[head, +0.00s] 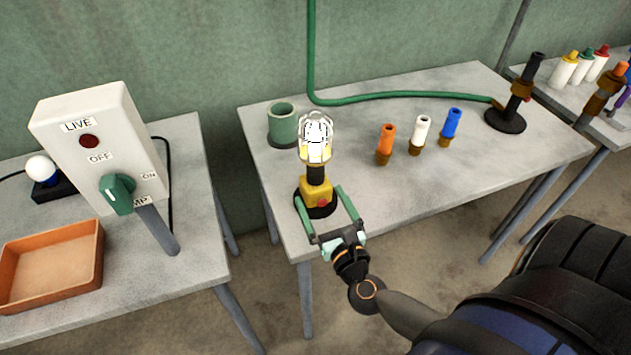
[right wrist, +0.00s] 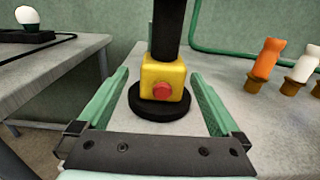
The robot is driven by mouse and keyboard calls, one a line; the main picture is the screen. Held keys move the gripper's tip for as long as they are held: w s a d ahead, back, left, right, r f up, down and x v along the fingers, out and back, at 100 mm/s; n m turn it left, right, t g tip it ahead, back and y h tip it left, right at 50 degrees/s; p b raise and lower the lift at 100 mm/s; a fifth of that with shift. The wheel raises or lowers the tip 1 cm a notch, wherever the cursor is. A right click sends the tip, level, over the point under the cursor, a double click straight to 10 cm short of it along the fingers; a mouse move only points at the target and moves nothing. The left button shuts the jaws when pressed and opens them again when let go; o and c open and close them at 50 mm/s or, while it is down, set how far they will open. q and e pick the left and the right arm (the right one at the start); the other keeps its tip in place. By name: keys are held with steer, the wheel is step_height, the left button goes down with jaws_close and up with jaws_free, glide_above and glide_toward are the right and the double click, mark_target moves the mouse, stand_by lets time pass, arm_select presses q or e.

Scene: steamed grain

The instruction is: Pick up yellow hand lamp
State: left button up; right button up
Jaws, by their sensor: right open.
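The yellow hand lamp (head: 316,191) stands upright on the near left part of the middle table. It has a round black base, a yellow block with a red button, a black handle and a caged clear bulb on top. In the right wrist view the yellow block (right wrist: 163,82) is centred and the bulb is out of frame. My right gripper (head: 326,206) is open, with its green fingers on either side of the lamp's base and block. In the right wrist view the fingers (right wrist: 160,88) stand apart from the block. My left gripper is not in view.
A green cup (head: 283,124) stands close behind the lamp. Orange (head: 386,141), white (head: 421,131) and blue (head: 451,124) pieces stand to the right. A green hose (head: 400,97) runs to a black stand (head: 505,118). A switch box (head: 95,140) and orange tray (head: 52,265) occupy the left table.

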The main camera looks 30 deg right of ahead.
mark_target(316, 183)
steer(key=x, duration=0.5)
steer(key=shift+d+p, duration=0.2)
steer(key=shift+p, duration=0.2)
jaws_close()
stand_by(0.5)
steer(key=shift+r, duration=0.15)
